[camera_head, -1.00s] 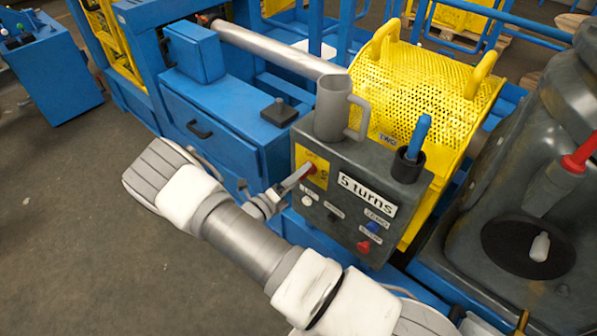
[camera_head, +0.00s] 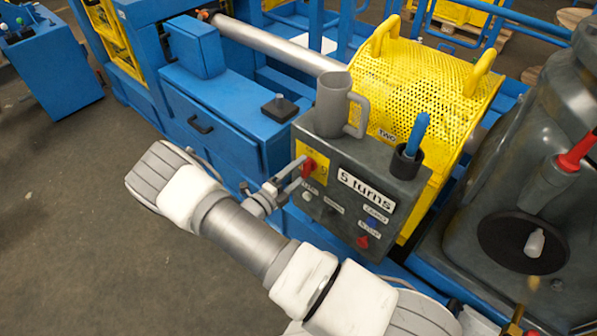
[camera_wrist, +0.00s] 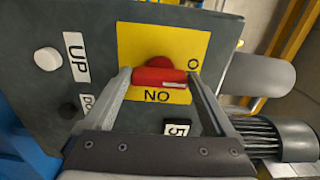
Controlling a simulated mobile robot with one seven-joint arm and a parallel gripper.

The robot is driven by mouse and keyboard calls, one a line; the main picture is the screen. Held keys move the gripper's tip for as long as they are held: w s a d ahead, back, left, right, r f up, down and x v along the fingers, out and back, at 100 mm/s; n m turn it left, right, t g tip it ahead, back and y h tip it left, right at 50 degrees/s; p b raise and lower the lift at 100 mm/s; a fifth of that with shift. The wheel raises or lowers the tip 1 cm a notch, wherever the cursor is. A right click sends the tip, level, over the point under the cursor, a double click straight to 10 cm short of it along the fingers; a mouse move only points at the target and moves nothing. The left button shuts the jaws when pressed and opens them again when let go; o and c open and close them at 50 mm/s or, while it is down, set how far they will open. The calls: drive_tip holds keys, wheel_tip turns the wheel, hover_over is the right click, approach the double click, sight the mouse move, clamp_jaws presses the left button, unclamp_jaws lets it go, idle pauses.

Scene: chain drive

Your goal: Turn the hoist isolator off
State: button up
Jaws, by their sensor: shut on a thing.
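The hoist isolator is a red handle (camera_head: 308,167) on a yellow plate on the front of a dark grey control box (camera_head: 345,205). In the wrist view the red handle (camera_wrist: 160,77) lies crosswise between the two fingers of my gripper (camera_wrist: 157,76), which is shut on it. The word ON on the yellow plate (camera_wrist: 190,40) reads upside down just below the handle; part of another marking shows at the right. In the head view my gripper (camera_head: 305,171) reaches the handle from the lower left, with one finger above the other.
The box carries a white button (camera_head: 308,196), a blue button (camera_head: 373,222), a red button (camera_head: 362,242) and a "5 turns" label (camera_head: 366,190). A grey mug (camera_head: 331,105) and a black cup with a blue-handled tool (camera_head: 416,135) stand on top. A yellow perforated guard (camera_head: 430,85) is behind.

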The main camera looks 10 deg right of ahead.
drive_tip(key=shift+s+f, duration=0.1)
drive_tip(key=o, duration=1.1)
drive_tip(key=shift+c, duration=0.2)
drive_tip(key=shift+a, duration=0.1)
drive_tip(key=v, duration=1.7)
drive_tip(key=shift+s, duration=0.15)
